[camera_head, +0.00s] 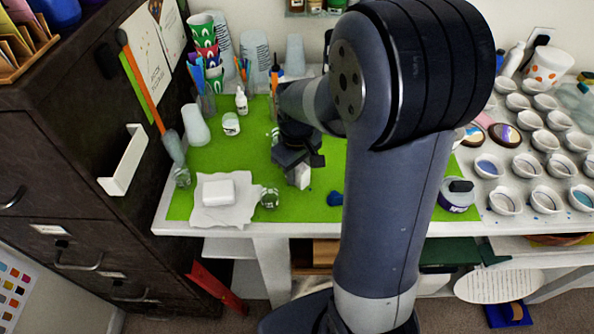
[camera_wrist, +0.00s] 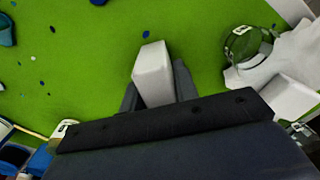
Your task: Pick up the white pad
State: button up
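A white pad (camera_wrist: 152,72), a small block with softened edges, sits between the two fingers of my gripper (camera_wrist: 157,90) in the wrist view. The fingers lie close along both its sides, and its far end sticks out past them over the green mat. In the head view the pad (camera_head: 302,176) shows at the lower end of my gripper (camera_head: 298,164), above the middle of the mat. The gripper bar hides its near end in the wrist view. Any gap between pad and mat is hard to judge.
Another white block (camera_head: 219,190) lies on a crumpled white cloth (camera_head: 226,215) at the mat's front left. A glass jar (camera_head: 269,198) stands beside the cloth. Cups and bottles line the back. A lidded jar (camera_head: 457,196) and several small bowls stand at right.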

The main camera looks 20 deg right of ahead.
jog(key=c, duration=0.5)
